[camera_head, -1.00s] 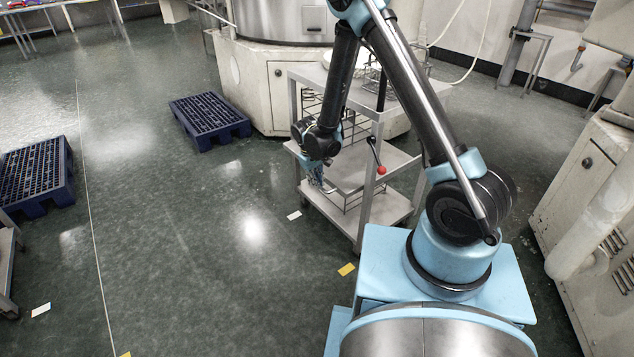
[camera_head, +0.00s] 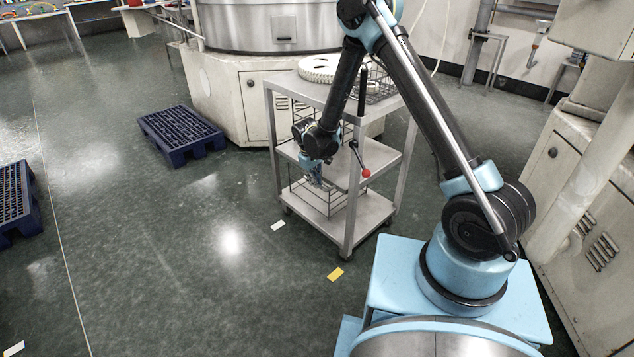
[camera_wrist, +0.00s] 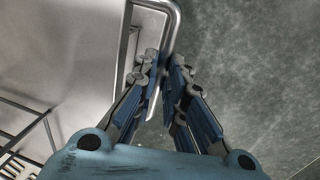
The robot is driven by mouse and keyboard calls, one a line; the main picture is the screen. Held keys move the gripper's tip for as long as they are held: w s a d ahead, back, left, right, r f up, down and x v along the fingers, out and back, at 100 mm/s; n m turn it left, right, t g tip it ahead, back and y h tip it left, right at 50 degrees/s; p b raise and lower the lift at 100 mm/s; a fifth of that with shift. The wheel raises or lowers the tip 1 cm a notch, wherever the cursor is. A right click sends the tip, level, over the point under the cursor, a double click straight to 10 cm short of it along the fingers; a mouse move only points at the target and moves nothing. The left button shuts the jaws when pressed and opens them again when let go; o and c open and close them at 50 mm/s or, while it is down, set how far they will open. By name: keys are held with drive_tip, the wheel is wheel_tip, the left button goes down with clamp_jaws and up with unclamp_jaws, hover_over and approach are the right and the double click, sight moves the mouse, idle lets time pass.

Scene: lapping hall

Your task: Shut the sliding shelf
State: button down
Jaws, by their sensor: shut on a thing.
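The sliding shelf (camera_head: 376,165) is the grey middle tier of a metal trolley (camera_head: 268,110). In the wrist view its pale panel (camera_wrist: 75,50) lies at the left. A bent metal bar handle (camera_wrist: 174,24) runs along its edge. My gripper (camera_head: 316,181) is at the trolley's near left side, at about middle-shelf height. In the wrist view my gripper (camera_wrist: 161,62) has its fingers closed around the handle bar. The shelf's front edge looks close to the trolley posts. My forearm and gripper hide part of that edge.
A red-knobbed lever (camera_head: 365,173) sticks out at the trolley's front post. A white toothed ring (camera_head: 320,68) and a wire basket (camera_head: 378,85) sit on top. A blue pallet (camera_head: 180,132) lies left. A machine cabinet (camera_head: 575,175) stands right.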

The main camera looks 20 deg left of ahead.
drive_tip(key=c, duration=1.7)
unclamp_jaws()
drive_tip(key=shift+w+d, duration=0.2)
drive_tip(key=shift+w, duration=0.2)
drive_tip(key=shift+o, duration=0.2)
drive_tip(key=shift+s, duration=0.1)
drive_tip(key=shift+s+a+r, duration=0.1)
drive_tip(key=shift+r, duration=0.25)
wheel_tip(320, 180, up, 11)
drive_tip(key=s+a, duration=0.1)
drive_tip(key=shift+s, duration=0.35)
